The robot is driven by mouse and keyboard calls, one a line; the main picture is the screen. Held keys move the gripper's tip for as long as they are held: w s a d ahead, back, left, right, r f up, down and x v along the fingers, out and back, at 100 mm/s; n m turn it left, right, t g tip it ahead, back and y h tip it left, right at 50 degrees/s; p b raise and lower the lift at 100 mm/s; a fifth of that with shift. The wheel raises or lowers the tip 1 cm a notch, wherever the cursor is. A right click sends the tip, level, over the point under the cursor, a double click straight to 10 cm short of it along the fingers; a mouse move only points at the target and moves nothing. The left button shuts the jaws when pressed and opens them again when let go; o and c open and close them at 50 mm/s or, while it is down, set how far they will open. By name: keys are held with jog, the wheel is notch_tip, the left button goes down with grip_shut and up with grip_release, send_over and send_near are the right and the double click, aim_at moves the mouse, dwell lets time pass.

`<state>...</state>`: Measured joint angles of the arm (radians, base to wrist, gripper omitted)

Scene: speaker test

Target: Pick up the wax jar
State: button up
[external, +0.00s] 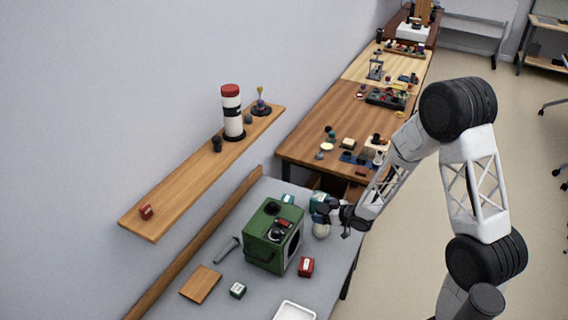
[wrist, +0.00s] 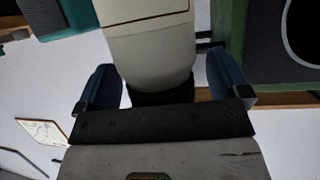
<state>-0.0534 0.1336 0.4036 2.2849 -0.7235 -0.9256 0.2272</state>
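A cream-white rounded object (wrist: 150,50), which I take to be the wax jar, lies between my fingers in the wrist view. Whether the left finger touches is unclear.
The green speaker box (external: 265,238) stands close beside my gripper. A red box (external: 306,267), white tray (external: 295,311), small dark-and-white box (external: 238,290) and wooden board (external: 201,284) lie on the grey table. A wall shelf (external: 180,192) overhangs at the left.

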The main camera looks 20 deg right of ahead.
aim_at(323, 207)
jog(key=c, duration=1.7)
jog(key=shift+r, duration=0.2)
jog(key=shift+r, duration=1.4)
jog(key=shift+s+r, duration=0.1)
jog(key=shift+r, duration=0.25)
jog(key=s+d+r, duration=0.1)
jog(key=s+d, duration=0.2)
jog(key=s, duration=1.2)
jog(key=shift+s, duration=0.25)
jog(key=shift+r, duration=0.1)
